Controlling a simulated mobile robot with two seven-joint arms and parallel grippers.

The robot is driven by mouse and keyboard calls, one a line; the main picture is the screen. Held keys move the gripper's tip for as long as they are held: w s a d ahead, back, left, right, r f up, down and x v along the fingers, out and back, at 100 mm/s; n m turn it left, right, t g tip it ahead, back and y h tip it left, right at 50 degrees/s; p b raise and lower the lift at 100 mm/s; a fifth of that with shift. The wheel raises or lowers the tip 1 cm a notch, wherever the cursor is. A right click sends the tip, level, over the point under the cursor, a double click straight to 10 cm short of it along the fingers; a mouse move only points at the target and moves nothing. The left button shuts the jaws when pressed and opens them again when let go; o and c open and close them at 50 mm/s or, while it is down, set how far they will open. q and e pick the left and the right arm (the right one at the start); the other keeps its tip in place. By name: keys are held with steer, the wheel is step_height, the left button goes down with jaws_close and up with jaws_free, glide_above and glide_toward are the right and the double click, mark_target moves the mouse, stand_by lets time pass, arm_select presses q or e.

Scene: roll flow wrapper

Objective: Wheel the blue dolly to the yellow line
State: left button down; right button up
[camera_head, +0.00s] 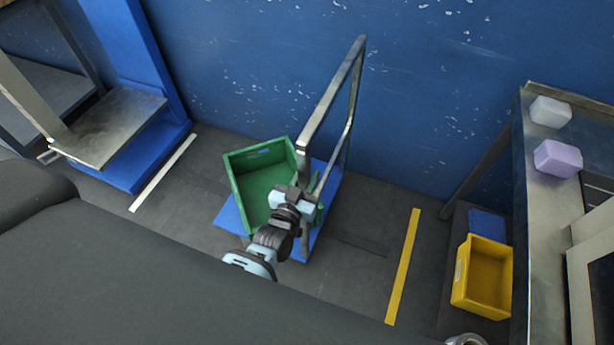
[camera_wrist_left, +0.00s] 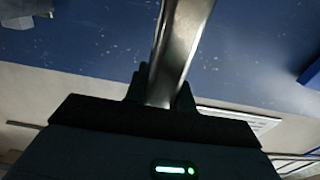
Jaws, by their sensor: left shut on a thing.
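The blue dolly (camera_head: 231,217) stands on the dark floor in the head view. Its upright metal handle frame (camera_head: 332,92) rises at its right end. A green crate (camera_head: 262,178) sits on the dolly deck. The yellow line (camera_head: 403,268) lies on the floor to the right, apart from the dolly. My left gripper (camera_head: 311,199) is at the handle end, shut on the metal handle bar. In the left wrist view the bar (camera_wrist_left: 178,45) runs between the fingers (camera_wrist_left: 160,88). The arm and crate hide part of the deck. My right gripper is not in view.
A white line (camera_head: 163,173) and a blue machine with a metal shelf (camera_head: 115,125) are at left. A blue wall stands behind. A metal bench (camera_head: 545,220) and a yellow bin (camera_head: 483,277) are beyond the yellow line. The floor between dolly and yellow line is clear.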

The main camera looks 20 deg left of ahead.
arm_select(q)
steer(key=shift+s+d+f, duration=0.1)
steer(key=shift+d+f, duration=0.05)
steer(key=shift+f, duration=0.05)
steer(key=c, duration=1.6)
jaws_free()
steer(key=o, duration=0.4)
steer(key=shift+r, duration=0.15)
steer(key=shift+o, duration=0.2)
steer(key=s, duration=0.7)
steer(key=shift+s+a, duration=0.2)
steer(key=shift+s, duration=0.15)
